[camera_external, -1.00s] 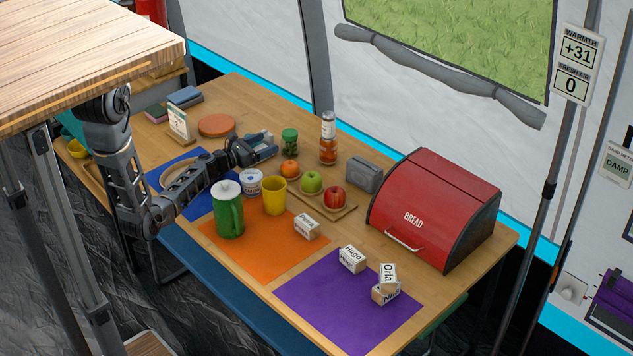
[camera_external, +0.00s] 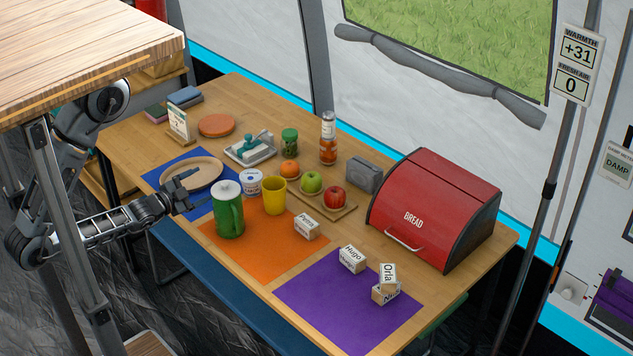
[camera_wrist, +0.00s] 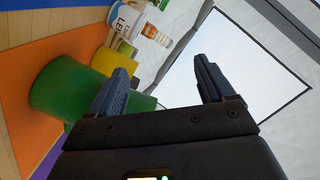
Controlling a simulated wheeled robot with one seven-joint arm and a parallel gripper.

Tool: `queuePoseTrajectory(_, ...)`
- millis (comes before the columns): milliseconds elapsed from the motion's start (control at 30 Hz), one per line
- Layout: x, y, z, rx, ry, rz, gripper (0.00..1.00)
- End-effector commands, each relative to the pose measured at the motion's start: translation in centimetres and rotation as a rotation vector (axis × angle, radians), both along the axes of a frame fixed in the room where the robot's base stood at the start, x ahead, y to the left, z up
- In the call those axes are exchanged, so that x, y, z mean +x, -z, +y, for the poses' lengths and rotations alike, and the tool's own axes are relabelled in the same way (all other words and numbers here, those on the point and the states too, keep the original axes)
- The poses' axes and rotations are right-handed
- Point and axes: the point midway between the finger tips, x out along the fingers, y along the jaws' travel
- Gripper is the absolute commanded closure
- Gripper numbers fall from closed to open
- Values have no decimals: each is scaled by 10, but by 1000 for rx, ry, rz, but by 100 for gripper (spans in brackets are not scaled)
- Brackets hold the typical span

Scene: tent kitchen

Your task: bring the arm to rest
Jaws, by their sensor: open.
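My gripper (camera_external: 180,184) is open and empty at the left end of the table, over the edge of the blue mat (camera_external: 158,177) and beside the wooden plate (camera_external: 207,173). In the wrist view my two dark fingers (camera_wrist: 165,95) stand apart with nothing held between them. The green jug (camera_external: 229,213) stands to the right of my gripper; it also shows beside and behind the left finger in the wrist view (camera_wrist: 62,88). My arm reaches in low from the left, below the wooden top at upper left.
A yellow cup (camera_external: 274,196) and a white tub (camera_external: 250,182) stand past the jug. A blue-green-handled item sits on a grey tray (camera_external: 262,157). Fruit, labelled blocks (camera_external: 352,259) and a red bread bin (camera_external: 435,210) are farther right. The wooden top (camera_external: 80,60) overhangs at upper left.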

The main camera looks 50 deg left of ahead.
Motion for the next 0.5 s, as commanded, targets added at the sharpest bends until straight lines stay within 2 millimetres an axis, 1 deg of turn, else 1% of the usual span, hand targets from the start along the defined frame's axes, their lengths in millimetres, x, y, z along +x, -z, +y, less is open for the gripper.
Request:
queuePoseTrajectory(33,-19,-3,-4,-80,6,30,18)
queuePoseTrajectory(167,-59,-18,-19,-282,-5,74,18)
queuePoseTrajectory(200,-72,-25,-26,-344,-11,83,18)
queuePoseTrajectory(300,-99,-45,-42,-500,-29,104,18)
queuePoseTrajectory(400,-119,-65,-54,-634,-53,120,18)
queuePoseTrajectory(500,-132,-80,-63,-737,-74,131,18)
